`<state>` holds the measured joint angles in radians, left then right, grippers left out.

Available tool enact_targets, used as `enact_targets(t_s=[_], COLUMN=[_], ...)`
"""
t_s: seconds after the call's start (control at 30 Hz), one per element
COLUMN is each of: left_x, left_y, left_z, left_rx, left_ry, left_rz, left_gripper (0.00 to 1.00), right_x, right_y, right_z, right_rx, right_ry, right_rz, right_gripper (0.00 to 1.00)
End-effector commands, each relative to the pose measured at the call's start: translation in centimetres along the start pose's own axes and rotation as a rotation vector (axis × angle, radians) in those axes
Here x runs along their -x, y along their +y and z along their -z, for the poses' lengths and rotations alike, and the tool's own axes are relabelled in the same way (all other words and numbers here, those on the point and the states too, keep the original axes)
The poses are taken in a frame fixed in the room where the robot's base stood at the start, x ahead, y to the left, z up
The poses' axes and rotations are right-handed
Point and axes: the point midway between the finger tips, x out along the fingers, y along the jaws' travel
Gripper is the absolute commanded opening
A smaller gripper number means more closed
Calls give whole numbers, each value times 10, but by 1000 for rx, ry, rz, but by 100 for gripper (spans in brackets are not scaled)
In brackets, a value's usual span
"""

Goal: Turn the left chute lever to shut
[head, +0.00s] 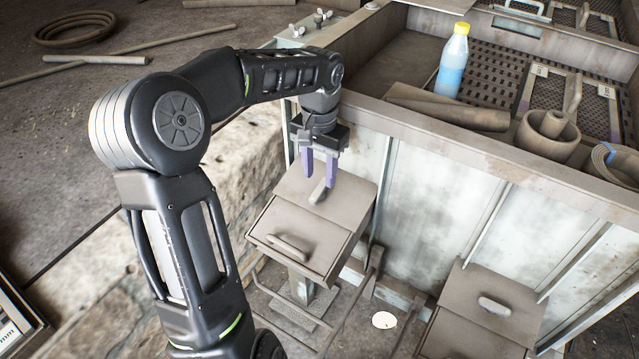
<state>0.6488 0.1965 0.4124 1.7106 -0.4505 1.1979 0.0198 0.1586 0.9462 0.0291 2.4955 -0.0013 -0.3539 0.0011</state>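The left chute (262,222) is a brown-grey metal box on the side of a pale machine body. A short grey lever (318,195) stands on its sloped upper face. My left gripper (319,181) points down over this face, its two purple fingers apart. The lever lies just below and between the fingertips; I cannot tell whether they touch it. A longer bar handle (290,247) sits on the lower front of the chute. My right gripper is not in view.
A second chute (470,320) with a grey handle (494,306) is at the lower right. On the machine top are a blue bottle with a yellow cap (453,65), a brown tube (450,107) and a round cup (547,132). A rail (352,312) runs below the left chute.

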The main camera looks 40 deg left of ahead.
Motion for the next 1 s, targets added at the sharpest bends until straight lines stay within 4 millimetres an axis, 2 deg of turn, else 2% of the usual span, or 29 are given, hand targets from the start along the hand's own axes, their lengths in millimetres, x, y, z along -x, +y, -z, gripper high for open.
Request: enact_targets(t_s=[0.13, 0.3, 0.63, 1.0], left_x=[-24, -41, -45, -44], left_y=[0, 0, 0, 0], left_z=[-1, 0, 0, 0], left_rx=[1, -1, 0, 0], left_ry=[-4, -1, 1, 1], left_rz=[-1, 0, 0, 0], left_gripper=[40, 40, 39, 9], right_x=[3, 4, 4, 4], right_y=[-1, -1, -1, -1], right_z=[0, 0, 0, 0], right_rx=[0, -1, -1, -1], right_ry=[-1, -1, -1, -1], right_rz=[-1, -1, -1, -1], right_gripper=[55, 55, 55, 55])
